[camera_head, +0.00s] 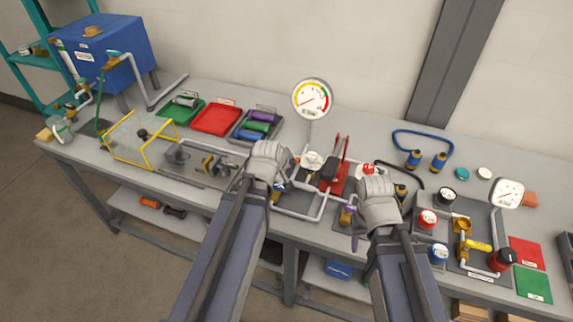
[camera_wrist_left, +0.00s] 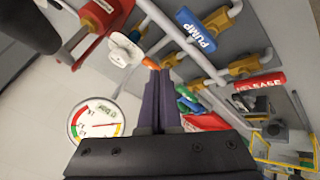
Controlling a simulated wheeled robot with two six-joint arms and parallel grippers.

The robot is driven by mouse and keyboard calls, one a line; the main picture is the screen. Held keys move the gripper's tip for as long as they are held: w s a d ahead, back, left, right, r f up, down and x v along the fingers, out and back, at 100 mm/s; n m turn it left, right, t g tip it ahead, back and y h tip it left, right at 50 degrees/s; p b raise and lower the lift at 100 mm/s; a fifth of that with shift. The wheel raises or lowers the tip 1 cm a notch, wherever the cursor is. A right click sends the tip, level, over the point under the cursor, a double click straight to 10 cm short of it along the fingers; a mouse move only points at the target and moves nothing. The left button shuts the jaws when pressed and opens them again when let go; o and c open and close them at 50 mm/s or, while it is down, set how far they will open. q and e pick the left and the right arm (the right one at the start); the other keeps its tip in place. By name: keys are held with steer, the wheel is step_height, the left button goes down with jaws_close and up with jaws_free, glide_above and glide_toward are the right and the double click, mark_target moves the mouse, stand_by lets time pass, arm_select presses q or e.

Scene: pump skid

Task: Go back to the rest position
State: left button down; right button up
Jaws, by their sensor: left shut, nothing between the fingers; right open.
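My left gripper (camera_head: 268,165) is over the middle of the pump skid, in front of the round gauge (camera_head: 311,98); its fingertips are hidden in the head view. In the left wrist view its dark purple fingers (camera_wrist_left: 160,90) are shut together and empty, in front of pipes and brass valves. A blue PUMP handle (camera_wrist_left: 196,28) and a red RELEASE handle (camera_wrist_left: 260,82) show there. My right gripper (camera_head: 357,228) is open over the bench's front part, right of the middle; its fingers are partly hidden by its own body.
The grey bench (camera_head: 480,185) carries red and green trays (camera_head: 218,118), a yellow-framed clear box (camera_head: 140,138) and a blue tank (camera_head: 105,45) at the left. A second gauge (camera_head: 507,193) stands at the right. Pipes and valves crowd the area around both grippers.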

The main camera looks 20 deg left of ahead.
arm_select(q)
steer(key=shift+d, duration=0.1)
steer(key=s+d+f+m+g+y, duration=0.1)
steer(key=s+d+f+m+g, duration=0.3)
steer(key=s+d+m, duration=0.9)
steer(key=s+d+g, duration=0.2)
steer(key=s+g, duration=0.1)
steer(key=shift+s+d+f+g, duration=0.15)
steer(key=shift+s+d+g, duration=0.05)
steer(key=shift+s+g, duration=0.2)
